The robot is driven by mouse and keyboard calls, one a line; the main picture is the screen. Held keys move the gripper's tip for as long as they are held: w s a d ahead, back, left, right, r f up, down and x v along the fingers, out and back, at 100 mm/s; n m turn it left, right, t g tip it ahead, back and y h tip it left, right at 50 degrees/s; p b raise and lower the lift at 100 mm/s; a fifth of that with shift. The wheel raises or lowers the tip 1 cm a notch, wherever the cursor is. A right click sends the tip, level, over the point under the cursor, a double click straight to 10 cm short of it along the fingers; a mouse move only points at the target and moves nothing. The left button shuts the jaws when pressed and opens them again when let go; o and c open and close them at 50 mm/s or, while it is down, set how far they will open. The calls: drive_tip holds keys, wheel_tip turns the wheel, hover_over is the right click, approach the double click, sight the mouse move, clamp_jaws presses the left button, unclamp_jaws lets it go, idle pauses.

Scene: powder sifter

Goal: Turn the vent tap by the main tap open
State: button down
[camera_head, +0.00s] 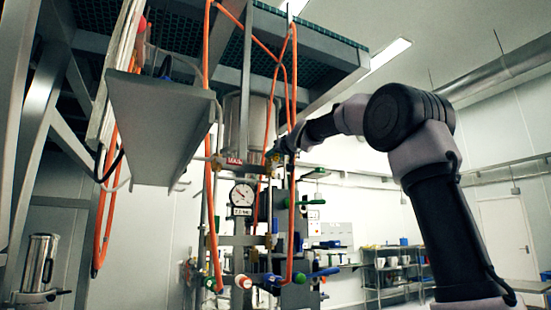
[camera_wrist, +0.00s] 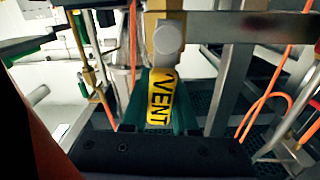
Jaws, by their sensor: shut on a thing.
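The vent tap's yellow handle, marked VENT (camera_wrist: 160,100), is in the middle of the wrist view, below a brass body with a round grey cap (camera_wrist: 168,38). My gripper (camera_wrist: 160,112) is shut on this handle, with a dark green finger on each side. In the head view my gripper (camera_head: 279,152) is at the pipework, just right of a red label (camera_head: 234,161) that seems to read MAIN. The vent handle is too small and covered there to make out clearly. The main tap's own handle cannot be told for sure.
Orange hoses (camera_head: 292,100) hang close to my gripper. A pressure gauge (camera_head: 242,194) sits below the label. A grey panel (camera_head: 158,130) juts out at left, under a raised grating platform (camera_head: 200,30). Several coloured-handled valves sit lower. Open room lies to the right.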

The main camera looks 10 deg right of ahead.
drive_tip(key=shift+a+f+n, duration=0.15)
drive_tip(key=shift+a+n, duration=0.2)
drive_tip(key=shift+n, duration=0.35)
drive_tip(key=c, duration=0.7)
unclamp_jaws()
drive_tip(key=shift+s, duration=0.1)
drive_tip(key=shift+s+d, duration=0.1)
drive_tip(key=shift+s, duration=0.15)
drive_tip(key=v, duration=1)
drive_tip(key=shift+s, duration=0.15)
